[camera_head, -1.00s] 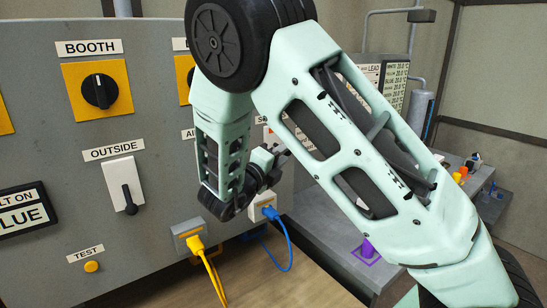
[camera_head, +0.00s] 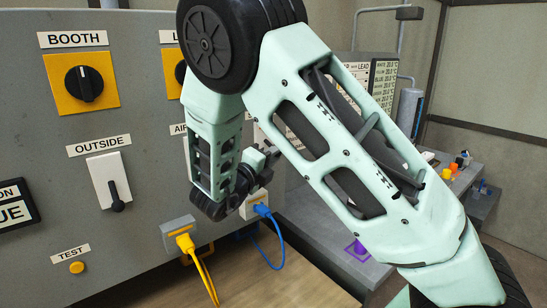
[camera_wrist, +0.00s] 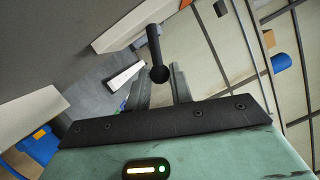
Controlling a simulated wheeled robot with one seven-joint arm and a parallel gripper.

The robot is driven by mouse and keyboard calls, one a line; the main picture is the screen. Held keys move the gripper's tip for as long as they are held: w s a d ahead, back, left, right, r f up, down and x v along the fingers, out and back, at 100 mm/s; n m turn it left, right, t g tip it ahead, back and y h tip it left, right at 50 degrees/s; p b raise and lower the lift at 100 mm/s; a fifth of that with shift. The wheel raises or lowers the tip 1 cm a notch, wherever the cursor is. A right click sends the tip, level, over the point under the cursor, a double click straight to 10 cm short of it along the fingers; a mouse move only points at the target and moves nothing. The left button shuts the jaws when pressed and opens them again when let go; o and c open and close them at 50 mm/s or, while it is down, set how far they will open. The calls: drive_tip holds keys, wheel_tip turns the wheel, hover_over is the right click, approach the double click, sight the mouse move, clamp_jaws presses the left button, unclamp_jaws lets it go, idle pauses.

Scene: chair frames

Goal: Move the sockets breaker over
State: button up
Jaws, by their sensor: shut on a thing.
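The sockets breaker is mostly hidden behind my arm in the head view. In the wrist view its black lever (camera_wrist: 154,48) sticks out from a pale plate (camera_wrist: 135,22), its round end toward the camera. My gripper (camera_wrist: 158,82) has its fingers on either side of the lever, shut on it; the exact contact is hard to see. In the head view my gripper (camera_head: 266,160) is at the right part of the grey panel, partly covered by my own arm.
The grey panel (camera_head: 140,180) also carries the OUTSIDE breaker (camera_head: 108,181), lever down, and the BOOTH knob (camera_head: 84,84). A yellow cable (camera_head: 204,275) and a blue cable (camera_head: 277,235) hang from sockets below my gripper. A grey bench (camera_head: 320,225) stands to the right.

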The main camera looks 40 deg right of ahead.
drive_tip(key=shift+w+f+b, duration=0.35)
drive_tip(key=shift+f+b, duration=0.35)
drive_tip(key=shift+b, duration=0.35)
drive_tip(key=shift+r, duration=0.1)
drive_tip(key=o, duration=0.8)
drive_tip(key=shift+o, duration=0.2)
